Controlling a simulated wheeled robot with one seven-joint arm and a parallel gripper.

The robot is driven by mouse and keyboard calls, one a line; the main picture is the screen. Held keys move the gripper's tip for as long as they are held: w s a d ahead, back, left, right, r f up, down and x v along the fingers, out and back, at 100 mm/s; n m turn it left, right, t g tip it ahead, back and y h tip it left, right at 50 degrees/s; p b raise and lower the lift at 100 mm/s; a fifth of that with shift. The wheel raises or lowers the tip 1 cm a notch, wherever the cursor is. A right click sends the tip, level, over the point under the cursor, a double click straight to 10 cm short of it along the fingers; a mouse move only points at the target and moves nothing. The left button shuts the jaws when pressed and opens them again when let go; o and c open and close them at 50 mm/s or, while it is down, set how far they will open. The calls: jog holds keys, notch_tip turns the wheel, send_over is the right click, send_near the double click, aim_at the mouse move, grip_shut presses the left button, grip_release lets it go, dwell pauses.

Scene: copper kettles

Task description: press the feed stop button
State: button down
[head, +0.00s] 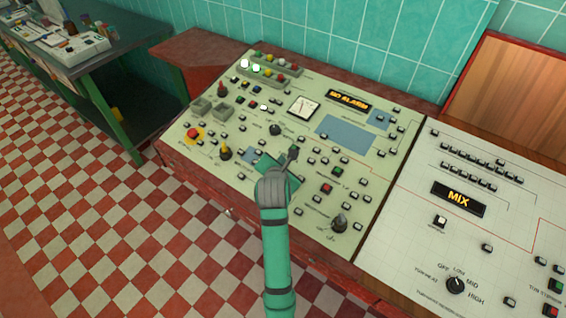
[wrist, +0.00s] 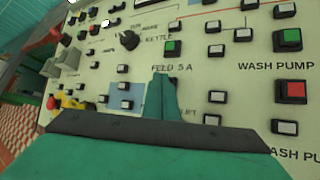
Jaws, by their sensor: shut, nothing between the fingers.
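My gripper (head: 293,152) is over the middle of the pale left control panel (head: 330,97), and its fingers are shut and empty. In the wrist view the gripper (wrist: 162,80) points at the panel just below a green button (wrist: 173,47). A partly covered label starting with "FEED" is under that green button. No red feed button can be seen; the panel directly behind the fingers is hidden. I cannot tell whether the fingertips touch the panel.
To the right, a green button (wrist: 288,39) and a red button (wrist: 292,91) have "WASH PUMP" labels. A red mushroom button (head: 193,133) on yellow is at the panel's left. Several small white buttons and a black knob (head: 275,129) surround the gripper. A second panel (head: 405,235) shows "MIX".

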jog(key=shift+s+a, duration=0.1)
jog(key=shift+r, duration=0.1)
jog(key=shift+s+r, duration=0.1)
jog(key=shift+r, duration=0.55)
notch_tip(320, 180, up, 2)
jog(key=shift+s+r, duration=0.15)
jog(key=shift+r, duration=0.55)
jog(key=shift+s+a+r, duration=0.25)
jog(key=shift+a+r, duration=0.1)
jog(key=shift+r, duration=0.4)
jog(key=shift+d, duration=0.15)
